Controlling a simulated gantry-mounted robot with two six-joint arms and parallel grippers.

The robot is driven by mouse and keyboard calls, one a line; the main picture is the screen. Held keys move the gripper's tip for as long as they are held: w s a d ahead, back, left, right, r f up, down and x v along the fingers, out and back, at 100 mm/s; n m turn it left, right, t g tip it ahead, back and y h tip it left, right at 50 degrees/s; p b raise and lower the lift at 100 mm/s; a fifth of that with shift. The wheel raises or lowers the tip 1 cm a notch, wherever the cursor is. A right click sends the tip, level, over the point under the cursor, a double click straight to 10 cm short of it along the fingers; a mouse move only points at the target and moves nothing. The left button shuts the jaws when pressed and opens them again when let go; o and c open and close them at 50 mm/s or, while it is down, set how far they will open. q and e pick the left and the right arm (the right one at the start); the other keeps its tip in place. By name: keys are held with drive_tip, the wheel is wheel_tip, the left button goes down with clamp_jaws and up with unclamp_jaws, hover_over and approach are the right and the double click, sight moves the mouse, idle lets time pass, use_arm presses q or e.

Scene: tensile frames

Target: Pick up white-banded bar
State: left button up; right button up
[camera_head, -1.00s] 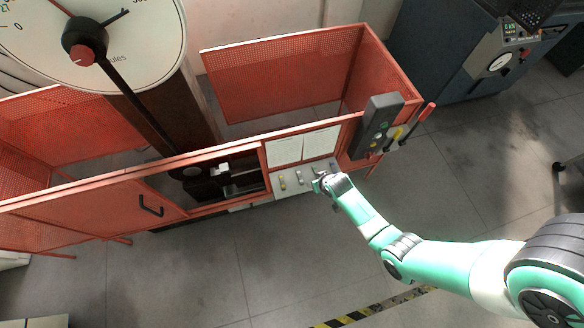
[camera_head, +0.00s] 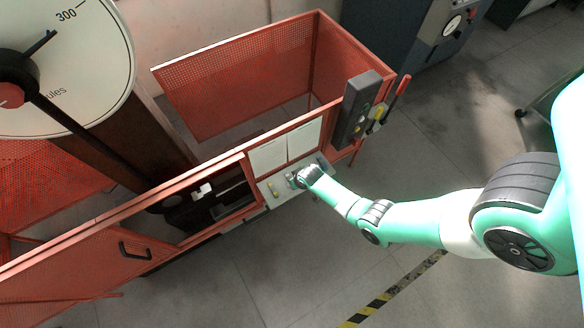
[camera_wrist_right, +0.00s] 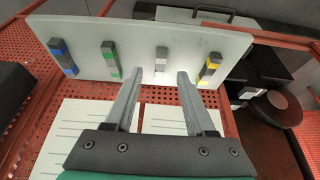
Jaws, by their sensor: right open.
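The white-banded bar (camera_wrist_right: 161,62) is a small grey bar with a white band, lying on a pale tray (camera_wrist_right: 215,42) in the right wrist view. My right gripper (camera_wrist_right: 160,75) is open, one finger on each side of this bar's line, and the bar shows between the fingertips. I cannot tell whether they touch it. In the head view my right gripper (camera_head: 296,180) is over the tray (camera_head: 262,186) and hides part of it. My left gripper is not in view.
Blue-banded (camera_wrist_right: 62,56), green-banded (camera_wrist_right: 111,60) and yellow-banded (camera_wrist_right: 209,70) bars lie on the same tray. The yellow one is close to a finger. White sheets (camera_head: 268,156) hang beside it on the red mesh guard (camera_head: 235,85). A grey control box (camera_head: 358,108) stands to the right.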

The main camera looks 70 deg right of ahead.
drive_tip(key=b+x, duration=0.2)
drive_tip(key=x, duration=0.2)
drive_tip(key=shift+f+b, duration=0.25)
drive_tip(key=shift+b, duration=0.15)
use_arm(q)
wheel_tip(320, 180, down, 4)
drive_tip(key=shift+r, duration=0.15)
use_arm(e)
drive_tip(key=shift+r, duration=0.1)
drive_tip(key=shift+c, duration=0.3)
clamp_jaws()
